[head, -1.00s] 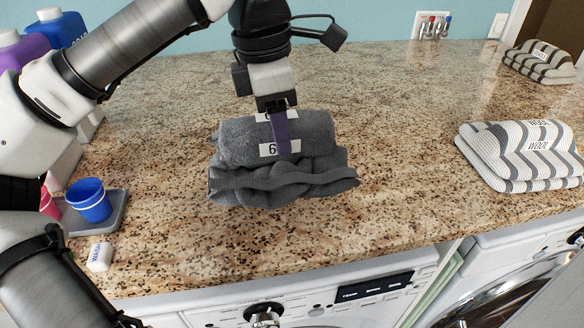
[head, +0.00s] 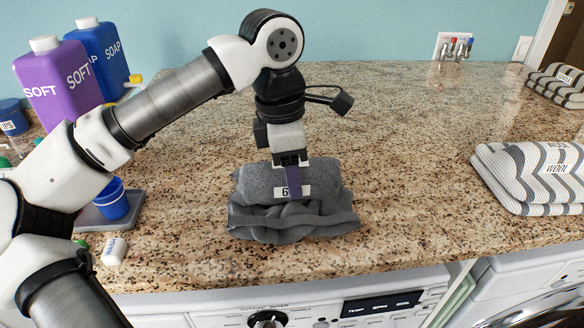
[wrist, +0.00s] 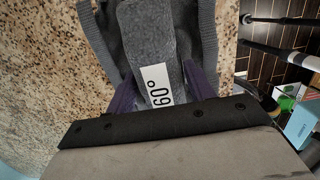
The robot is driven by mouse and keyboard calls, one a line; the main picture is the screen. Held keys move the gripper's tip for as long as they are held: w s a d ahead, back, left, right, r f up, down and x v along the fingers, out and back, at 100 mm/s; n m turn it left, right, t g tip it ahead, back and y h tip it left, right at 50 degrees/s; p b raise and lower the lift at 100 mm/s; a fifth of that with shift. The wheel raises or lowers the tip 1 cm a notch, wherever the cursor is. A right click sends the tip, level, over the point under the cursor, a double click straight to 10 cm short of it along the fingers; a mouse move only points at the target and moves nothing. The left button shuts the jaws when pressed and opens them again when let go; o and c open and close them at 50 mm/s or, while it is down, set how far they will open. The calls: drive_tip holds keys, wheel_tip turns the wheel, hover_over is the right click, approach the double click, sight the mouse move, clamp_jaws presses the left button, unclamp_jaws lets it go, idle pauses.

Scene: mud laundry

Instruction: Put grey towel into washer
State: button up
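The grey towel (head: 250,182) is a folded, rolled bundle with a white "60°" label. It lies low over the granite counter near the front edge; whether its underside touches cannot be told. My gripper (head: 293,182) points down on it, one purple finger across its front. In the wrist view, the purple fingers of my gripper (wrist: 165,85) press against both sides of the towel (wrist: 150,40). The washer (head: 325,305) is under the counter below the towel. Only its top panel with knob and display shows; its door is out of view.
Striped wool towels (head: 530,175) lie on the right of the counter. At left are a purple bottle (head: 60,85), a blue bottle (head: 105,60), a blue cup (head: 113,203) on a grey tray and a small white bottle (head: 114,250). The counter behind the towel is clear.

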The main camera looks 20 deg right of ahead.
drive_tip(key=o, duration=0.3)
drive_tip(key=shift+o, duration=0.2)
drive_tip(key=shift+r+p, duration=0.15)
drive_tip(key=shift+p, duration=0.15)
wheel_tip(320, 180, up, 12)
drive_tip(key=w+a+b, duration=0.1)
drive_tip(key=b, duration=0.2)
drive_tip(key=shift+a, duration=0.35)
drive_tip(key=shift+o, duration=0.3)
drive_tip(key=shift+w+a+r, duration=0.1)
drive_tip(key=shift+w+r, duration=0.05)
drive_tip(key=shift+r, duration=0.55)
